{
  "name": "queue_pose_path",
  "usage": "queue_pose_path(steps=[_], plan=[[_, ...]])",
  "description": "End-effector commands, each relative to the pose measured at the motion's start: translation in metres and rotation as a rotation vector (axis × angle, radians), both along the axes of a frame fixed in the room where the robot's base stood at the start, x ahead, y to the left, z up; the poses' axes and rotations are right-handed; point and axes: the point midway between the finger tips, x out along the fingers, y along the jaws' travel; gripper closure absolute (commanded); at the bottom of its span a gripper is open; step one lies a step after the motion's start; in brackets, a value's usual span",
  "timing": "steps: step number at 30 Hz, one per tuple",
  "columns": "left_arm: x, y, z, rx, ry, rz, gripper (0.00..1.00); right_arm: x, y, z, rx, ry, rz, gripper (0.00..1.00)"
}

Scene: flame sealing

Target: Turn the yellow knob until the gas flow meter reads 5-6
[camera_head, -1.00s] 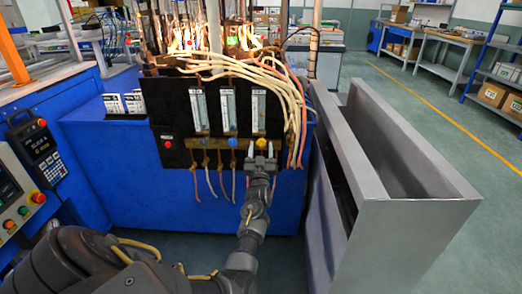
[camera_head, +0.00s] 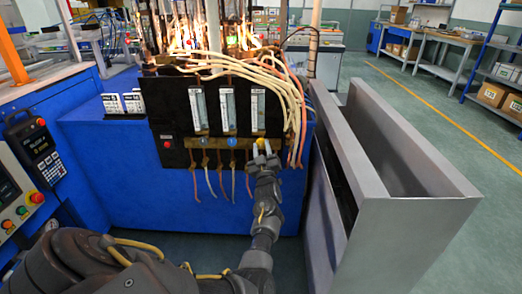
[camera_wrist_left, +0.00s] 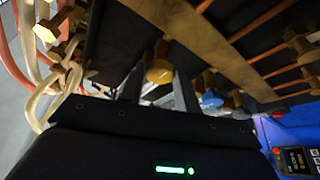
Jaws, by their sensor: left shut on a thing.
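The yellow knob (camera_head: 260,141) sits low on the black panel (camera_head: 180,127), under the rightmost flow meter (camera_head: 258,108). That meter is a pale upright tube; its reading is too small to make out. My left gripper (camera_head: 262,149) reaches up to the knob from below, with its two fingers on either side of it. In the left wrist view the yellow knob (camera_wrist_left: 160,72) shows between the fingertips of my left gripper (camera_wrist_left: 158,86), which is shut on it. My right gripper is not in view.
Two more flow meters (camera_head: 229,110) stand to the left, with a blue knob (camera_head: 232,142) under the middle one. Pale hoses (camera_head: 270,67) loop over the panel's top right. A grey metal trough (camera_head: 400,215) stands close to the right of the arm.

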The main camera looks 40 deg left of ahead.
Motion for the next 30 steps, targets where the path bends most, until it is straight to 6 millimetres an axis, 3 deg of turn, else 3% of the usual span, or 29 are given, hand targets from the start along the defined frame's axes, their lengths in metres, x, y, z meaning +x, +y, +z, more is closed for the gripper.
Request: queue_pose_path(steps=[9, 10, 15, 25, 30], plan=[[0.0, 0.0, 0.0, -0.022, -0.016, 0.001, 0.91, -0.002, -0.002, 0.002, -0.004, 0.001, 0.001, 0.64], [0.0, 0.0, 0.0, -0.022, -0.016, 0.001, 0.65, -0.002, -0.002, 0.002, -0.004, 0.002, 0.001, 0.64], [0.0, 0.0, 0.0, -0.021, -0.016, 0.0, 0.46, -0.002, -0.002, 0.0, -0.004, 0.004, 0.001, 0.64], [-0.001, -0.002, -0.001, -0.021, -0.014, 0.0, 0.46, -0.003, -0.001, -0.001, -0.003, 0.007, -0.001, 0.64], [-0.004, -0.015, -0.007, -0.02, -0.014, -0.002, 0.46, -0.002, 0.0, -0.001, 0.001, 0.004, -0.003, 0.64]])
